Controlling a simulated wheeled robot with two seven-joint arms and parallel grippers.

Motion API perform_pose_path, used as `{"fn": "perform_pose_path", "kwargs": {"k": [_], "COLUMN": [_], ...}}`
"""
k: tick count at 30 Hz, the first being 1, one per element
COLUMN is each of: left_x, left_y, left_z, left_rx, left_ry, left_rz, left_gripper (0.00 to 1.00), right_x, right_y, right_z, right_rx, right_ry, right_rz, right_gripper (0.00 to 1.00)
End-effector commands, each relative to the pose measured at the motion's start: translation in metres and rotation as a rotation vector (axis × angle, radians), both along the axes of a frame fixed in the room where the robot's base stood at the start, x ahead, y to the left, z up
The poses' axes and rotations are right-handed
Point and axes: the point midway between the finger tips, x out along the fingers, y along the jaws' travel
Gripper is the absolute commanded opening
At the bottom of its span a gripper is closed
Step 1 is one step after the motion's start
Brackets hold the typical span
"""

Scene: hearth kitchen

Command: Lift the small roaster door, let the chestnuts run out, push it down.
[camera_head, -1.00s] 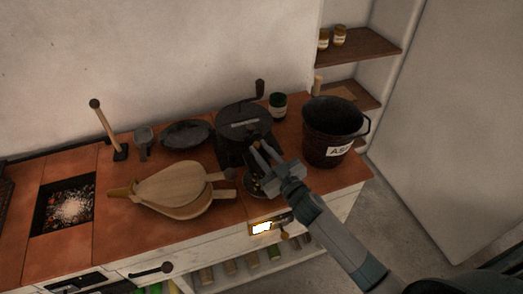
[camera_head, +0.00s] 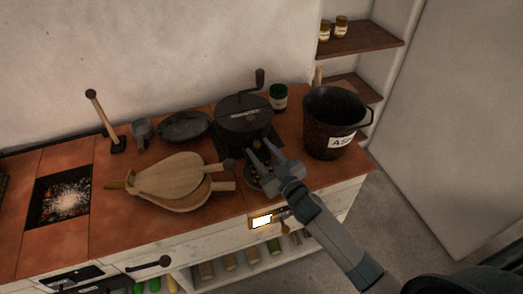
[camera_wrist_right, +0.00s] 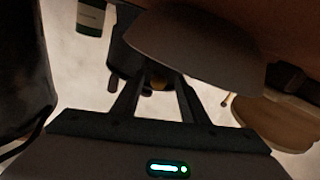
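The roaster (camera_head: 244,117) is a dark round drum with a hand crank, standing near the back of the counter. My right gripper (camera_head: 262,152) is in front of its lower front, fingers spread with a gap between them. In the right wrist view the two fingers (camera_wrist_right: 158,95) are also apart, with a small yellowish-brown spot behind the gap. The small door is hidden or too small to make out. My left gripper is not in view.
A black ash bucket (camera_head: 325,140) stands right of the roaster, close to my arm. Wooden bellows (camera_head: 180,180) lie to the left, near a dark pan (camera_head: 185,126). A green jar (camera_head: 278,97) stands behind. An ember pit (camera_head: 62,200) glows at far left.

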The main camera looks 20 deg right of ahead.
Motion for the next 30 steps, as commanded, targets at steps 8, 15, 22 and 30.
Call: {"fn": "perform_pose_path", "kwargs": {"k": [8, 15, 22, 30], "left_x": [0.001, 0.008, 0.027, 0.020], "left_y": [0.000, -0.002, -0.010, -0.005], "left_z": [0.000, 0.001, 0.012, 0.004], "left_rx": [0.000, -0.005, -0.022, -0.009], "left_ry": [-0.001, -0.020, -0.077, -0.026], "left_rz": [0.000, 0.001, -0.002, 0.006], "left_gripper": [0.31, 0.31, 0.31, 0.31], "right_x": [-0.004, -0.026, -0.064, -0.112], "right_y": [-0.001, -0.007, -0.015, -0.026], "right_z": [0.001, -0.001, -0.002, -0.002], "right_rx": [0.000, -0.001, 0.000, 0.001], "right_ry": [-0.002, -0.001, 0.001, 0.001], "right_rz": [0.000, 0.000, 0.001, 0.000], "right_gripper": [0.40, 0.40, 0.40, 0.40]}}
